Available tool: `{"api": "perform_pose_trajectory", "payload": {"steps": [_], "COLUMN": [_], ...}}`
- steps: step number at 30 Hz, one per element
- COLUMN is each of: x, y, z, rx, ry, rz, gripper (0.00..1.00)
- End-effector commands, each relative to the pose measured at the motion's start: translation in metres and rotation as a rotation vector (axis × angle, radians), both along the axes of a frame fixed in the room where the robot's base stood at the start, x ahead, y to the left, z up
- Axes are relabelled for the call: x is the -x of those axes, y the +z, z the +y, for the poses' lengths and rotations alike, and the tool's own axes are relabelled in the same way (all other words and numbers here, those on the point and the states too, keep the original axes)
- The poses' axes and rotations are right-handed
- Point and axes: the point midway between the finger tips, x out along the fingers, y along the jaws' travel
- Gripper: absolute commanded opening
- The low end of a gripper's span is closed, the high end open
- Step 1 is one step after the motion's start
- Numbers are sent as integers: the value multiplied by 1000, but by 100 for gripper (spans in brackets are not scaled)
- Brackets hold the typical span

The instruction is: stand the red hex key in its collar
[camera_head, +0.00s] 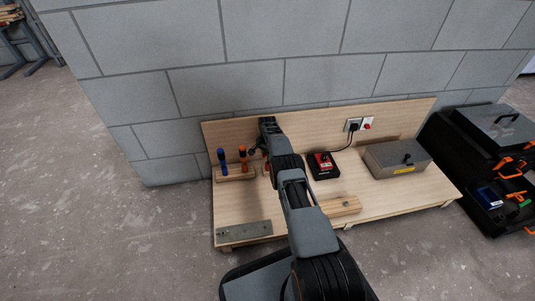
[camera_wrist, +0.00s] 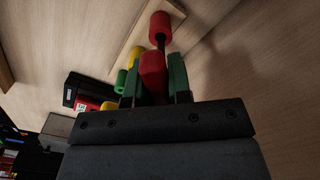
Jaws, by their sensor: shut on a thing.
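My gripper (camera_wrist: 156,68) has green fingertips on either side of a red grip (camera_wrist: 153,68), the red hex key's handle, and is shut on it. A dark shaft runs from this grip towards a red collar (camera_wrist: 160,25) on a pale wooden batten (camera_wrist: 176,13). I cannot tell whether the shaft's end is inside the collar or only in front of it. A yellow piece (camera_wrist: 135,56) and a green piece (camera_wrist: 120,80) stand along the same batten. In the head view my gripper (camera_head: 267,124) is near the backboard, and the arm hides the key.
A blue-handled tool (camera_head: 222,160) and an orange-handled tool (camera_head: 243,157) stand in a wooden holder at left. A black-and-red charger (camera_head: 323,166) and a grey metal box (camera_head: 397,158) lie to the right. A metal plate (camera_head: 244,231) lies at the bench's front left.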

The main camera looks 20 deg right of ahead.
Motion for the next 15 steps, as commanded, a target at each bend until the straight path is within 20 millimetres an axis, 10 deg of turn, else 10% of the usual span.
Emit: {"api": "perform_pose_trajectory", "payload": {"steps": [6,7,15], "x": [0,0,0], "y": [0,0,0], "z": [0,0,0], "rx": [0,0,0], "ry": [0,0,0], "rz": [0,0,0], "gripper": [0,22,47]}}
